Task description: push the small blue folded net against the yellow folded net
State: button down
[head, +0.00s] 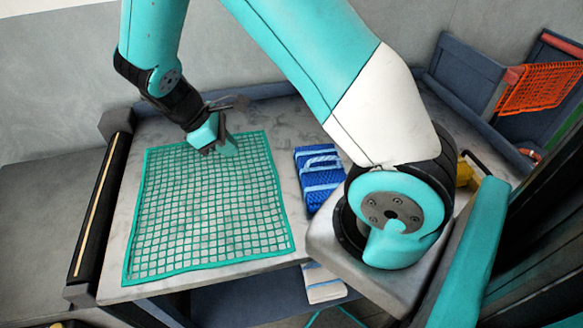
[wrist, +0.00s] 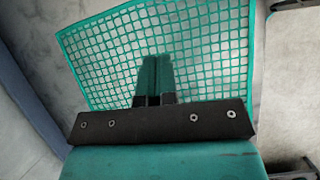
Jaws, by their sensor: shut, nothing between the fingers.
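A blue folded net (head: 318,177) with light blue bands lies on the grey table, right of a spread teal net (head: 208,215). My arm covers the table to its right. No yellow folded net is clearly visible; a small yellow thing (head: 465,173) shows partly behind my arm, and I cannot tell what it is. My gripper (head: 226,150) is shut and empty over the far part of the teal net, left of the blue net. In the wrist view its closed fingers (wrist: 156,60) point over the teal mesh (wrist: 215,50); the blue net is out of that view.
An orange net (head: 540,88) hangs at the far right by a dark blue panel (head: 462,72). A pale folded bundle (head: 322,284) sits below the table's near edge. A dark roller-like rail (head: 101,205) runs along the table's left side. Bare tabletop shows between the teal and blue nets.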

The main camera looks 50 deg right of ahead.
aim_at(299, 170)
jog(key=s+d+f+h+p, duration=0.1)
jog(key=d+f, duration=0.2)
jog(key=f, duration=0.1)
jog(key=s+d+f+g, duration=0.1)
jog(key=s+d+f, duration=0.1)
jog(key=d+f, duration=0.2)
jog(key=s+d+f+n+g+h+p, duration=0.1)
jog(key=d+f, duration=0.3)
jog(key=f, duration=0.1)
jog(key=shift+s+f+h+p, duration=0.2)
jog(key=shift+s+h+p, duration=0.05)
jog(key=shift+h+p, duration=0.1)
jog(key=shift+s+d+r+p, duration=0.2)
jog(key=shift+s+d+p, duration=0.55)
jog(key=shift+d, duration=0.25)
jog(key=shift+s+d+f, duration=0.15)
jog(key=shift+s+d, duration=0.2)
jog(key=shift+d, duration=0.15)
